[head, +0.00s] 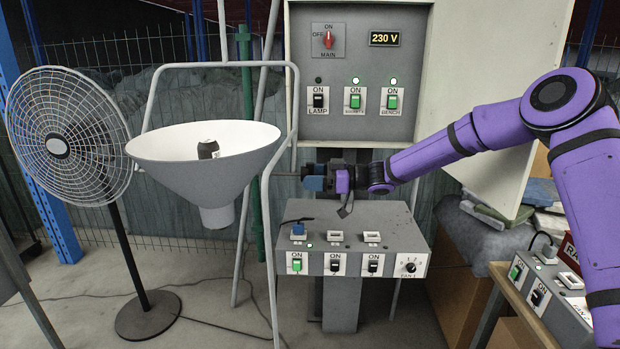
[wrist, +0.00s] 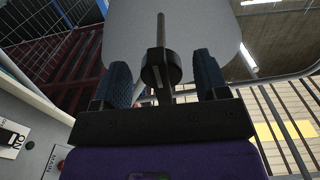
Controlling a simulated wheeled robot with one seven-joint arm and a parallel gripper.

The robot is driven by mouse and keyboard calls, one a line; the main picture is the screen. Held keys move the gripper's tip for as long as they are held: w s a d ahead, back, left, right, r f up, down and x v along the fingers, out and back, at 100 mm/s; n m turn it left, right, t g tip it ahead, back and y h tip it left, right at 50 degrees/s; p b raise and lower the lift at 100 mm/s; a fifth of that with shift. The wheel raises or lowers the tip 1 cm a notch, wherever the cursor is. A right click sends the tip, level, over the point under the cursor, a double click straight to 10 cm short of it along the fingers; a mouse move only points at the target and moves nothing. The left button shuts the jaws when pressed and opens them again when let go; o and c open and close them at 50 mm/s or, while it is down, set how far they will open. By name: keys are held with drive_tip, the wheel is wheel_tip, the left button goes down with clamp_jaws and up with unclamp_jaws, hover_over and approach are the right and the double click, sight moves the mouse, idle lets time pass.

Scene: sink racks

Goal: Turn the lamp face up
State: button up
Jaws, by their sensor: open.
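The pale shade (wrist: 200,28) fills the top of the wrist view. A thin rod (wrist: 161,30) with a black knob (wrist: 160,67) reaches from the shade towards my gripper. My gripper (head: 315,183) is right of the shade in the head view. In the wrist view, its blue-padded fingers (wrist: 163,80) are open, one on each side of the knob, with visible gaps.
A switch panel (head: 340,130) with a 230 V display stands behind my gripper. A lower switch box (head: 350,240) sits just beneath it. A standing fan (head: 68,150) is left of the lamp. Another switch box (head: 550,285) is at the right.

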drive_tip(key=d, duration=0.7)
drive_tip(key=shift+s, duration=0.1)
drive_tip(key=shift+s, duration=0.1)
drive_tip(key=s+d+r+m+g+h, duration=0.1)
drive_tip(key=s+d+r+m+h, duration=0.15)
drive_tip(key=s+h, duration=0.45)
drive_tip(key=s+d+r+m+h, duration=0.2)
drive_tip(key=s+r+h, duration=0.15)
drive_tip(key=s, duration=0.75)
drive_tip(key=s+d+r+m+t+h, duration=0.2)
drive_tip(key=s+d+m, duration=0.4)
drive_tip(key=s+d, duration=0.3)
drive_tip(key=s+d+r+m+t+h, duration=0.3)
drive_tip(key=s+d+m, duration=0.4)
drive_tip(key=s, duration=1)
drive_tip(key=d+r+h, duration=0.1)
drive_tip(key=d+h, duration=0.1)
drive_tip(key=d, duration=0.1)
drive_tip(key=shift+s+d+r+t, duration=0.15)
drive_tip(key=shift+s+d+t, duration=0.15)
